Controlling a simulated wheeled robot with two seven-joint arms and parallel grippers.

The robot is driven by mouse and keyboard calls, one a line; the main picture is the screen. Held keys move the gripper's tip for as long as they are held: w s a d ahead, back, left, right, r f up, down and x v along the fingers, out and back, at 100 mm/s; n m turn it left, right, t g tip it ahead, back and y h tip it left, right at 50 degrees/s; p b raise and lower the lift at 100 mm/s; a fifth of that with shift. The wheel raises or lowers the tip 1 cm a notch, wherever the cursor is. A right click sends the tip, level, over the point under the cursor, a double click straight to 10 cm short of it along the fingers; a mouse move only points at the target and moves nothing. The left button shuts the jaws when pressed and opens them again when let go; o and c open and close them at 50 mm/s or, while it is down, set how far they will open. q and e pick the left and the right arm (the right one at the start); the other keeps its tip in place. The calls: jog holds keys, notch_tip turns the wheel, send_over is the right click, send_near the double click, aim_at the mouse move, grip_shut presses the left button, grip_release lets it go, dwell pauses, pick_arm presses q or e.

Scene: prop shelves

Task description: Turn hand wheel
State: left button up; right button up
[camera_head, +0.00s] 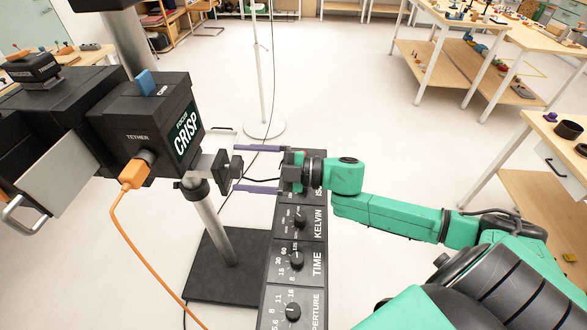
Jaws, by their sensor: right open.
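My right gripper (237,167) reaches in from the right on a green arm. Its two long purple fingers are spread wide and point left. A dark, blocky hand wheel (222,165) sticks out at the right side of the black camera rig (140,115), low beside its "FOCUS CRISP" label. The fingertips lie at the far and near sides of the wheel's outer end, with gaps visible. I cannot tell whether either finger touches it. My left gripper is not in view.
A grey post (215,225) on a black base plate (232,268) stands under the rig. A panel of dials (297,260) lies below my right gripper. An orange cable (123,220) hangs from the rig.

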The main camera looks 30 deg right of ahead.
jog(key=v, duration=1.3)
jog(key=shift+s+d+p, duration=0.3)
jog(key=shift+p, duration=0.1)
